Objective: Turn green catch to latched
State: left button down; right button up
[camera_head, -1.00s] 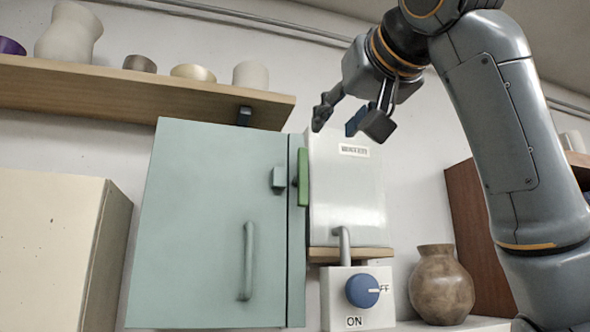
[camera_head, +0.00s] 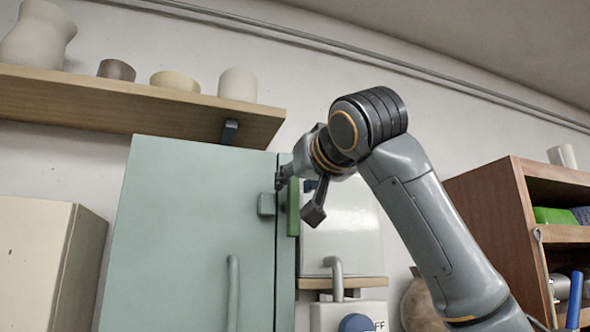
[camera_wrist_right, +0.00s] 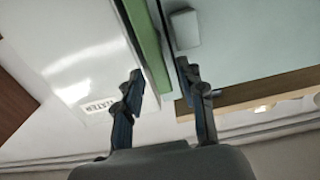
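The green catch (camera_head: 293,207) is a narrow upright bar at the right edge of the pale green cabinet (camera_head: 190,225). It stands vertical, just right of a small grey-green block (camera_head: 266,204) on the door. My right gripper (camera_head: 298,194) is open at the upper part of the catch, one finger to its left and the other to its right. In the right wrist view the fingers (camera_wrist_right: 163,82) are spread, with the end of the green catch (camera_wrist_right: 147,45) roughly between them. I cannot tell whether either finger touches it. My left gripper is not in view.
A white labelled box (camera_head: 345,225) hangs right of the cabinet, partly behind my gripper. A blue knob (camera_head: 357,323) sits below it. A wooden shelf (camera_head: 130,105) with pots juts out above. A cream cabinet (camera_head: 35,260) stands left and a brown bookcase (camera_head: 490,215) right.

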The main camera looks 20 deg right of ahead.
jog(key=shift+w+r, duration=0.15)
jog(key=shift+w, duration=0.2)
jog(key=c, duration=0.3)
grip_shut()
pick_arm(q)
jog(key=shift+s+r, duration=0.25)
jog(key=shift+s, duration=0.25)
